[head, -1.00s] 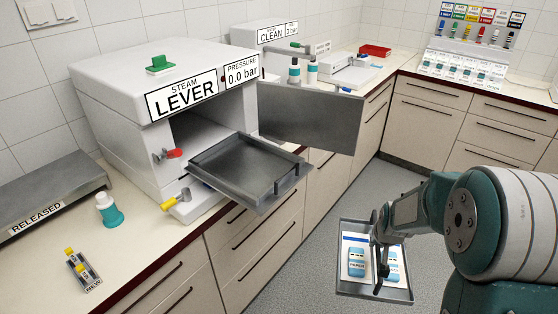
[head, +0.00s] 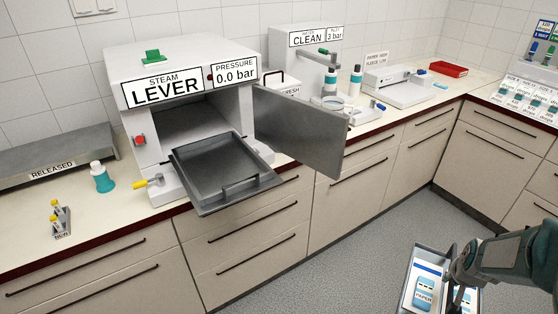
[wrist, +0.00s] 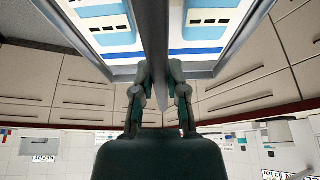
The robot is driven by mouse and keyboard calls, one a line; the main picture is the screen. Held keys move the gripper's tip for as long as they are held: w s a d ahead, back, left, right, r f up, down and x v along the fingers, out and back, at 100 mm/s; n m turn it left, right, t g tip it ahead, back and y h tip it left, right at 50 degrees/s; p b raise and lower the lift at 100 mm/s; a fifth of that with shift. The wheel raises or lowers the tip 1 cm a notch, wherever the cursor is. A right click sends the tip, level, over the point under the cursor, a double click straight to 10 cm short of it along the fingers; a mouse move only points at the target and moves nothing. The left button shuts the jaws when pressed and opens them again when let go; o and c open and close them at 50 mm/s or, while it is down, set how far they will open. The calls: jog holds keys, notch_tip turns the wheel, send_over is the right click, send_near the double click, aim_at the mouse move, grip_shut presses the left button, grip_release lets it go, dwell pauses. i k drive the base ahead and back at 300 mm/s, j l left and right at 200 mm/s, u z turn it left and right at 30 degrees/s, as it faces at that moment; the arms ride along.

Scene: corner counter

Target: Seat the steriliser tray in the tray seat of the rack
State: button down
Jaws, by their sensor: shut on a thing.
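The steriliser tray (head: 408,297) is a grey metal tray at the lower right of the head view, partly cut off by the picture edge. It holds blue-and-white pouches (head: 425,292), one marked PAPER. My gripper (head: 462,268) is shut on the tray's upright middle handle; the wrist view shows both fingers (wrist: 159,78) closed on this bar. The tray hangs over the floor, apart from the counter. The rack (head: 215,165) is a grey, rimmed, empty-looking shelf with a front handle, sticking out of the open steriliser (head: 180,75). My gripper is well to its right and nearer.
The steriliser's open door (head: 300,130) juts out just right of the rack. A teal bottle (head: 102,178) and a small stand marked NEW (head: 60,220) are on the counter at left. Drawer fronts (head: 250,235) lie below. The floor (head: 370,260) between is clear.

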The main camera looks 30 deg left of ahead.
aim_at(221, 165)
jog(key=i+l+u, duration=0.1)
jog(key=l+u, duration=0.15)
jog(key=u, duration=0.2)
jog(key=l+u, duration=0.3)
jog(key=u, duration=1.3)
